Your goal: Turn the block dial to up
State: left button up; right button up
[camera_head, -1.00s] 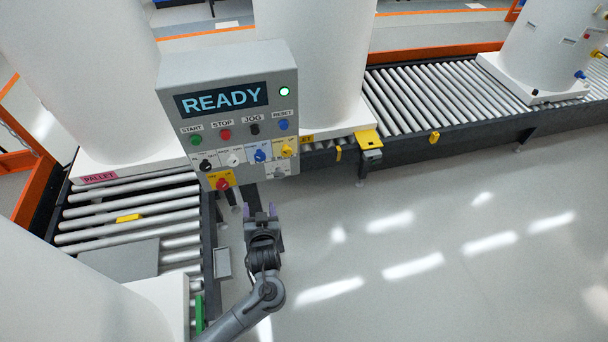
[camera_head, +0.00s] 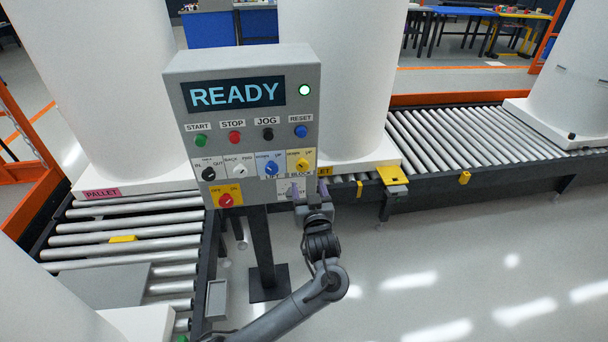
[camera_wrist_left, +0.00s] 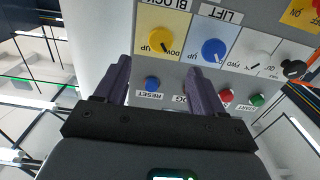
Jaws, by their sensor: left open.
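The yellow block dial (camera_head: 302,165) is at the right end of the dial row on the grey control panel (camera_head: 250,72). It also shows upside down in the left wrist view (camera_wrist_left: 160,40), where its dark pointer mark leans towards the DOWN label. My left gripper (camera_head: 313,190) is open, just below the block dial at the panel's lower right corner. In the left wrist view its two purple fingers (camera_wrist_left: 158,72) are spread, with the dial ahead between and beyond their tips. I see no contact with the dial. My right gripper is not in view.
The blue lift dial (camera_head: 271,169) is directly left of the block dial. The blue reset button (camera_head: 301,131) is above it. A red dial (camera_head: 226,199) sits on the lower left plate. The screen (camera_head: 237,95) reads READY. Roller conveyors (camera_head: 462,135) and white tanks (camera_head: 335,80) stand behind.

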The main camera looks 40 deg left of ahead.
aim_at(304, 167)
pick_arm(q)
jog(key=b+x, duration=0.2)
jog(key=x, duration=0.6)
jog(key=shift+w+a, duration=0.3)
jog(key=c, duration=1.1)
jog(key=shift+o, duration=0.2)
jog(key=shift+r+p, duration=0.1)
jog(key=shift+p, duration=0.4)
jog(key=m+p, duration=0.8)
jog(key=p, duration=0.2)
jog(key=shift+w+d+r, duration=0.1)
jog(key=m+p, duration=0.3)
jog(key=m, duration=0.1)
jog(key=shift+m, duration=0.3)
jog(key=shift+d+f+m+p, duration=0.15)
jog(key=shift+m+p, duration=0.15)
jog(key=shift+m, duration=0.5)
jog(key=shift+a+f+m+p, duration=0.15)
jog(key=shift+m+p, duration=0.15)
jog(key=shift+m, duration=0.5)
jog(key=shift+d, duration=0.1)
jog(key=shift+f, duration=0.1)
